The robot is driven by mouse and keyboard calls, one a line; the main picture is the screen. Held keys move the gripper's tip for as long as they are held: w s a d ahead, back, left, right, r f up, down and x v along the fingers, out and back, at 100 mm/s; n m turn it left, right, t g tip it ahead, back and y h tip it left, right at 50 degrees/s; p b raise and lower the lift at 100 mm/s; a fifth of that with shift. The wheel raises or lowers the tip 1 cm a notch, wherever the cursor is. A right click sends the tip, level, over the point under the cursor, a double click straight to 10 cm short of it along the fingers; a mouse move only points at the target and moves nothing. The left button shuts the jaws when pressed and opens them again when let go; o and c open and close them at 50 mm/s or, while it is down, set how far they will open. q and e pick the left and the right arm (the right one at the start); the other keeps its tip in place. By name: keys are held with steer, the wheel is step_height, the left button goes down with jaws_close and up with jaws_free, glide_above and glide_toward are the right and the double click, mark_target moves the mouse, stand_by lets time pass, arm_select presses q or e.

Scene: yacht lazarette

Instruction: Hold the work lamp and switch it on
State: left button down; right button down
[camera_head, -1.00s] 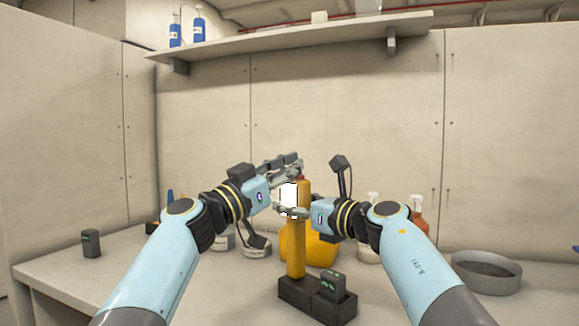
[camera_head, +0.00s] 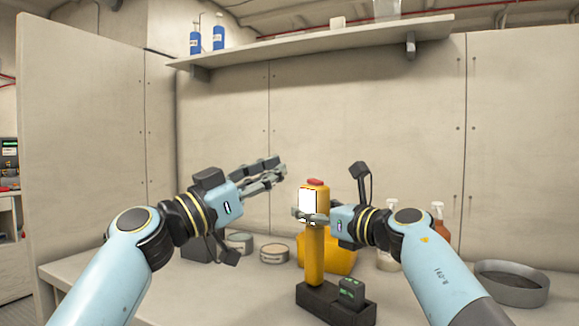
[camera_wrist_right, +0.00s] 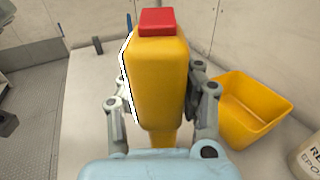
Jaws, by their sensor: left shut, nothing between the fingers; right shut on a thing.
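The yellow work lamp (camera_head: 314,245) stands upright in the black base (camera_head: 322,303) on the bench. Its white face is bright in the head view, and a red button (camera_head: 316,183) sits on its top. In the right wrist view the lamp head (camera_wrist_right: 157,80) fills the middle, with the red button (camera_wrist_right: 157,21) above it. My right gripper (camera_head: 309,216) is shut on the lamp just below the bright face, one finger on each side. My left gripper (camera_head: 281,172) is shut and empty, up and left of the lamp, apart from it.
A yellow bin (camera_head: 341,261) stands behind the lamp; it also shows in the right wrist view (camera_wrist_right: 245,110). Tins (camera_head: 275,253), spray bottles (camera_head: 438,222) and a round grey tray (camera_head: 512,284) are on the bench. A shelf (camera_head: 320,42) with blue bottles (camera_head: 218,37) runs above.

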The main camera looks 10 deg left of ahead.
stand_by(0.4)
steer(key=c, duration=0.8)
jaws_free()
steer(key=v, duration=1.2)
steer(key=shift+o, duration=0.2)
steer(key=o, duration=0.7)
